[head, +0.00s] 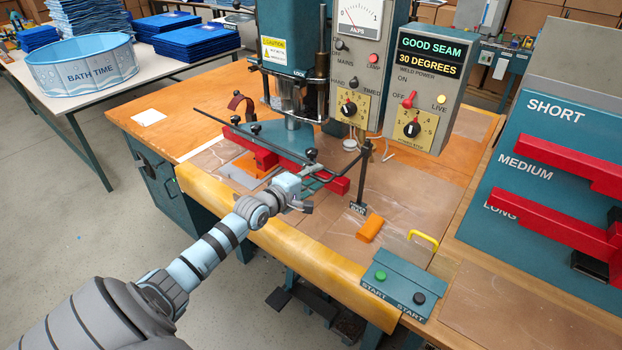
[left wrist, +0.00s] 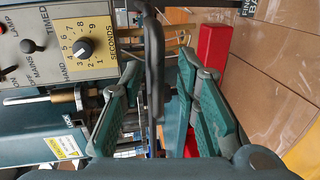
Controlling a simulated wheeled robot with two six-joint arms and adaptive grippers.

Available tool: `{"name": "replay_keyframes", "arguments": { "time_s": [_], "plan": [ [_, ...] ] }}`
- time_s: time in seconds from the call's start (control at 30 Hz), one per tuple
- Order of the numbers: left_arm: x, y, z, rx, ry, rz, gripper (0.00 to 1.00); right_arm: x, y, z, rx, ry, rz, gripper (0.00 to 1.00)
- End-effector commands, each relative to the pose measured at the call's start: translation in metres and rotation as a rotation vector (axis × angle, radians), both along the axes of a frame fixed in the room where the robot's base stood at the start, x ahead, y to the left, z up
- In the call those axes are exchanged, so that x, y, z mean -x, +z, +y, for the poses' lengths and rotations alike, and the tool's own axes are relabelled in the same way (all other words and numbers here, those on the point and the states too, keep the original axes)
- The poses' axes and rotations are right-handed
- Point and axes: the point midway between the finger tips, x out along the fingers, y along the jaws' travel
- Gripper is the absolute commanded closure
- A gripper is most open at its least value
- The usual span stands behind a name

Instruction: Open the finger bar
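The welding press (head: 292,45) stands on the orange-topped bench. My left gripper (head: 310,184) is at the front of this bar assembly. In the left wrist view the teal fingers (left wrist: 162,64) are apart, with a dark bar (left wrist: 154,40) passing between them; I cannot tell whether they touch it. The red bar (left wrist: 213,55) shows behind the right finger. My right gripper is not in view.
Control boxes (head: 422,92) hang above the bench, reading GOOD SEAM and 30 DEGREES. An orange block (head: 370,228) and a START button box (head: 396,283) sit to the right. A rack with red bars (head: 570,165) stands far right. A pool (head: 82,65) is on the left table.

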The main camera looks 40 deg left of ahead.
Motion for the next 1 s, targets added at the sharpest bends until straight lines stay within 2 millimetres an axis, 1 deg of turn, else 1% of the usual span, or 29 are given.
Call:
{"name": "replay_keyframes", "arguments": {
  "time_s": [0.07, 0.3, 0.4, 0.6, 1.0],
  "plan": [
    [0.009, 0.001, 0.001, -0.005, -0.001, 0.003, 0.71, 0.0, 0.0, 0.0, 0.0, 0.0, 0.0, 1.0],
    [0.05, 0.01, -0.002, -0.01, -0.006, 0.003, 0.71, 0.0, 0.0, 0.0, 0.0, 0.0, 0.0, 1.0],
    [0.061, 0.012, -0.001, -0.01, -0.002, 0.004, 0.71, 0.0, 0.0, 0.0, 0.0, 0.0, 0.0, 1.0],
    [0.07, 0.015, -0.002, -0.002, -0.004, -0.001, 0.71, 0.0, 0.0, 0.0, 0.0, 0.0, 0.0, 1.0],
    [0.07, 0.015, -0.002, 0.0, -0.002, -0.001, 0.71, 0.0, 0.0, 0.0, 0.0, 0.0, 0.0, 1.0]
  ]
}}
